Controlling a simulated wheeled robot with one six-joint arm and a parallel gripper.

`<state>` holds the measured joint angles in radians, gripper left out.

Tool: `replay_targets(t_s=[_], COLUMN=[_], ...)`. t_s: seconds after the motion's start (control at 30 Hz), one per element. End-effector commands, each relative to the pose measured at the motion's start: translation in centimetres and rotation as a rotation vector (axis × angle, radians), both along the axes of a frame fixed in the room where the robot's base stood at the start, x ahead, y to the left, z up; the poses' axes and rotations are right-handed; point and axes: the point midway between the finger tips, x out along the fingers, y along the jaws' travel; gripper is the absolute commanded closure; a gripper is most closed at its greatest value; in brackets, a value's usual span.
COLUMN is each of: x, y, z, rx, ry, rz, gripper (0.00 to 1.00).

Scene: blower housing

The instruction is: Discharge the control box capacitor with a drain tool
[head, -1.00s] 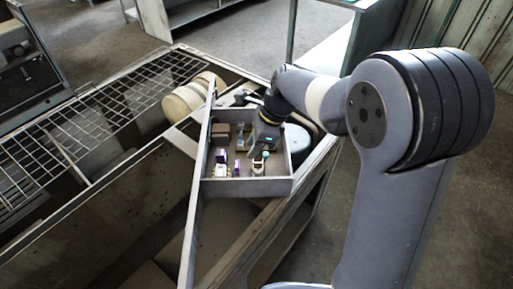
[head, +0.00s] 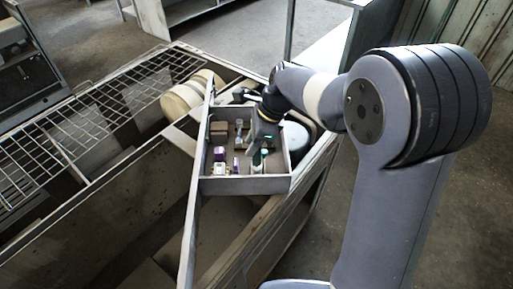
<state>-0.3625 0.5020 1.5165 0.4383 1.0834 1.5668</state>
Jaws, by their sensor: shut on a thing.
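The grey, open-topped control box (head: 243,186) sits across the blower housing in the middle of the head view. My gripper (head: 258,151) points down into its right part. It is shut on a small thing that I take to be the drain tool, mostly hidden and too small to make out. A small pale upright part (head: 257,167), perhaps the capacitor, stands right below the fingertips near the front wall. I cannot tell whether the tool touches it. Purple and white parts (head: 219,160) stand to its left.
Brown blocks (head: 219,128) lie at the back left of the box. The box walls stand close around my gripper. A round dark part with a pale top (head: 296,138) is just right of the box. A wire grille (head: 75,130) covers the housing's left side.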

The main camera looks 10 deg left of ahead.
Motion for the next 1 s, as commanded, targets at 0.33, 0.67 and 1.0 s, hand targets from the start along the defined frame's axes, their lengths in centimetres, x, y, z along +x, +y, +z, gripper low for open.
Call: replay_targets(t_s=[0.33, 0.67, 1.0], x=[-0.1, 0.0, 0.0], y=[0.0, 0.0, 0.0], z=[1.2, 3.6, 6.0], rx=[-0.002, -0.001, 0.000], ry=[0.004, 0.001, 0.001], rz=[0.001, 0.000, 0.000], gripper=[0.84, 0.84, 0.84])
